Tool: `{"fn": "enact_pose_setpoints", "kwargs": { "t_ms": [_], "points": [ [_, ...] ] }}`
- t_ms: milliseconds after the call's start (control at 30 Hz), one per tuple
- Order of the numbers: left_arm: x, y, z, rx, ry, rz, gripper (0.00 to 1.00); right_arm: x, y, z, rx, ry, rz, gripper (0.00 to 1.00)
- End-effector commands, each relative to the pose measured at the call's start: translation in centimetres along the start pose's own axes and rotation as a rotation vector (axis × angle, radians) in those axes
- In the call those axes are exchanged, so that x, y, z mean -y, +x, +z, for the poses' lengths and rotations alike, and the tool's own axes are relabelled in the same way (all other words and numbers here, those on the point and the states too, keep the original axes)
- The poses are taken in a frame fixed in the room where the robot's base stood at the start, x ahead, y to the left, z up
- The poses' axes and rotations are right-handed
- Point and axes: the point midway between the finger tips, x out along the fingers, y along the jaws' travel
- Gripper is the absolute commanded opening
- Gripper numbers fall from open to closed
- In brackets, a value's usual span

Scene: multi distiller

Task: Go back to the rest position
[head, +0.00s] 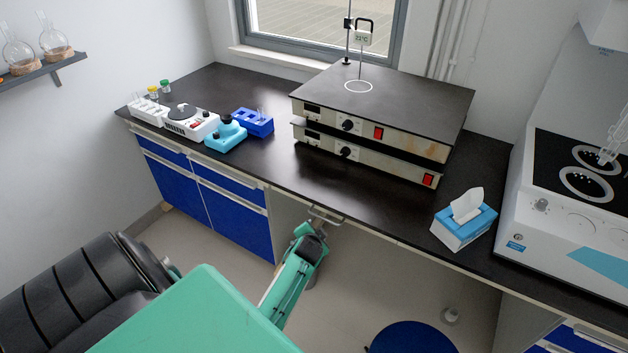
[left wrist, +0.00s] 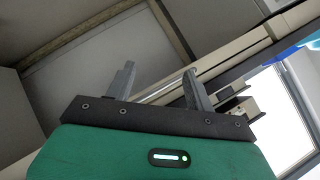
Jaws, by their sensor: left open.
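My left arm comes in from the lower left of the head view. Its green end, with the left gripper (head: 325,216), is at the front edge of the dark bench (head: 290,178), left of the middle. Touching or apart cannot be told. In the left wrist view the gripper (left wrist: 158,70) has its two grey fingers spread wide, with nothing between them. Pale panels and beams lie beyond the fingers. My right gripper is not in view.
Two stacked hotplates (head: 430,105) stand on the bench. A tissue box (head: 462,228) is right of them, beside a white heating unit (head: 560,235). A blue rack (head: 253,122) and a white device (head: 190,122) stand left. A blue stool (head: 412,340) is on the floor below.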

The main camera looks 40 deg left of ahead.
Motion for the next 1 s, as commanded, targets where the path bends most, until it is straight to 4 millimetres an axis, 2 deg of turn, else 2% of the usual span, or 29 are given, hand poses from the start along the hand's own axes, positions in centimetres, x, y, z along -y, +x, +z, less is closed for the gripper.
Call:
{"fn": "enact_pose_setpoints", "kwargs": {
  "t_ms": [333,367,467,567,700,767,800,900,1000],
  "points": [
    [-0.3,0.1,0.2,0.002,0.001,0.005,0.54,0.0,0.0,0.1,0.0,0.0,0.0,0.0],
    [-0.7,0.1,0.4,0.003,0.002,0.011,0.54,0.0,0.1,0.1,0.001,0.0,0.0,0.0],
    [-3.5,0.4,2.2,0.018,0.004,0.059,0.54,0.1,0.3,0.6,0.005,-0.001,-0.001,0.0],
    [-8.7,0.6,5.7,0.047,0.006,0.144,0.54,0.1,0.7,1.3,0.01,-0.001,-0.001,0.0],
    [-17.0,-0.5,12.5,0.112,0.001,0.281,0.54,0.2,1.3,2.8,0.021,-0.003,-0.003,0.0],
    [-20.2,-1.4,15.7,0.145,-0.004,0.336,0.54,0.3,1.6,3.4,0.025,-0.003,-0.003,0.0],
    [-22.3,-2.2,17.9,0.169,-0.007,0.371,0.54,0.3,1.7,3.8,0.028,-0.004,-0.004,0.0],
    [-26.8,-4.6,23.7,0.234,-0.015,0.45,0.54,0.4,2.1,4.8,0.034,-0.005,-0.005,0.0],
    [-30.6,-7.6,29.7,0.306,-0.025,0.518,0.54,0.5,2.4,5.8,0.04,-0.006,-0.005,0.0]
  ]
}}
